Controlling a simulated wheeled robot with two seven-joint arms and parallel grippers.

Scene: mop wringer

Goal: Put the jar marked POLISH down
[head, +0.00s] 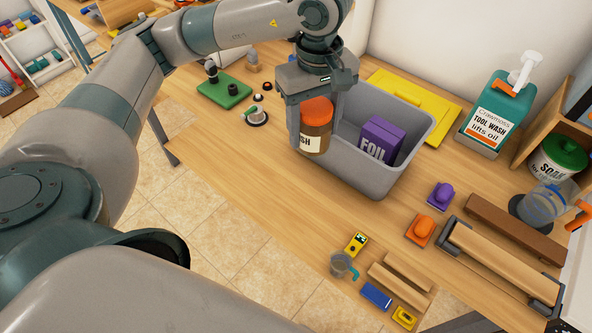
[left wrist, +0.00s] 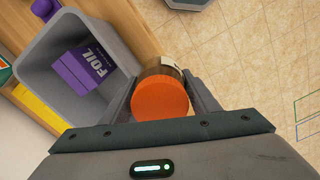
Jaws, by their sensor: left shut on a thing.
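A brown jar with an orange lid (head: 316,112) is held between the fingers of my left gripper (head: 318,118). Its white label shows only the letters "SH" in the head view; the rest is hidden by a finger. The orange lid (left wrist: 160,98) faces the camera in the left wrist view, with a finger on each side. The jar looks upright, at the near left side of the grey bin (head: 376,176), outside its rim. I cannot tell whether its base touches the table (head: 250,170). My right gripper is not in view.
A purple FOIL box (head: 381,139) sits in the grey bin. A green board (head: 224,90) with dark knobs and a small round-based item (head: 256,117) lie left of it. A TOOL WASH jug (head: 492,122) stands right. Bare table lies left of the bin, near the front edge.

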